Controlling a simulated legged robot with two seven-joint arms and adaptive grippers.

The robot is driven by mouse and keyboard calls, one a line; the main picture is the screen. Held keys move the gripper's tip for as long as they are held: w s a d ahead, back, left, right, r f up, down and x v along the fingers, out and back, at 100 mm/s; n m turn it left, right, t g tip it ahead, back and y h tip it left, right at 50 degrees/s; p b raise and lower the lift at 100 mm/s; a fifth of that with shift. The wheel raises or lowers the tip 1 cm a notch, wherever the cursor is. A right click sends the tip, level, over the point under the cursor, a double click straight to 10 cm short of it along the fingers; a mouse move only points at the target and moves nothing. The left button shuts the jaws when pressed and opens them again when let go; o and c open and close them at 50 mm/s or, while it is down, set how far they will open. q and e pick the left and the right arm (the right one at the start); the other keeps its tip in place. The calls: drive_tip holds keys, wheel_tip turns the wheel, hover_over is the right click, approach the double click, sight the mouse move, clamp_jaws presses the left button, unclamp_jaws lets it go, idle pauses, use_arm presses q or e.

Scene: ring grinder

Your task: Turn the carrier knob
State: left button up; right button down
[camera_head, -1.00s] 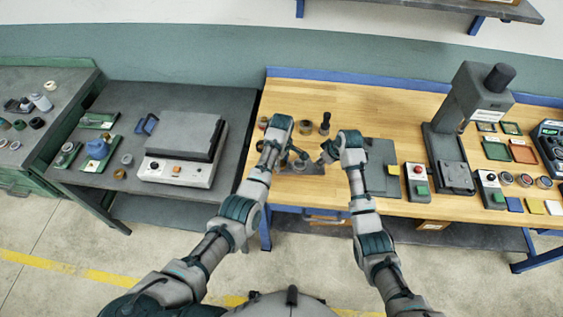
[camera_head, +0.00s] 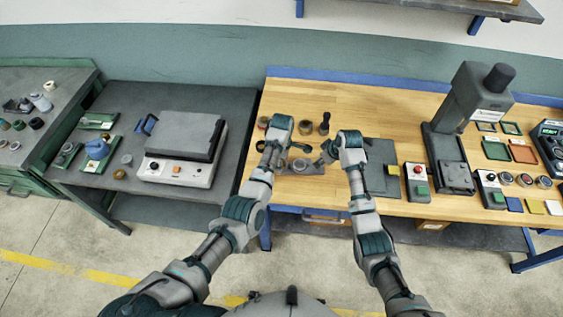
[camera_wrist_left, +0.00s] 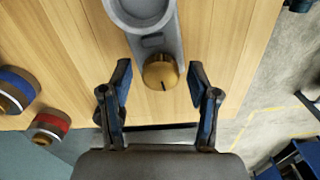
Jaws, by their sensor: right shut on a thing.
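The carrier (camera_head: 302,168) is a grey elongated body with a round cup, lying near the front edge of the wooden table. Its brass carrier knob (camera_wrist_left: 160,73), with a dark pointer line, shows at its near end in the left wrist view. My left gripper (camera_head: 287,148) is open; its fingers stand apart on either side of the knob in the wrist view, with gaps on both sides. My right gripper (camera_head: 326,156) is shut at the carrier's right end, apparently on the carrier; the contact is too small to see clearly.
A dark-handled tool (camera_head: 325,122) stands behind the grippers. A grey mat (camera_head: 382,168) and a button box (camera_head: 417,181) lie to the right.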

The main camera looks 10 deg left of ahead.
drive_tip(key=shift+f, duration=0.15)
use_arm(q)
wheel_tip(320, 180, up, 12)
idle(0.5)
drive_tip(key=shift+w, duration=0.1)
drive_tip(key=shift+w+f, duration=0.1)
use_arm(e)
drive_tip(key=c, duration=0.8)
unclamp_jaws()
drive_tip(key=shift+c, duration=0.2)
drive_tip(key=v, duration=1.2)
drive_tip(key=shift+f, duration=0.1)
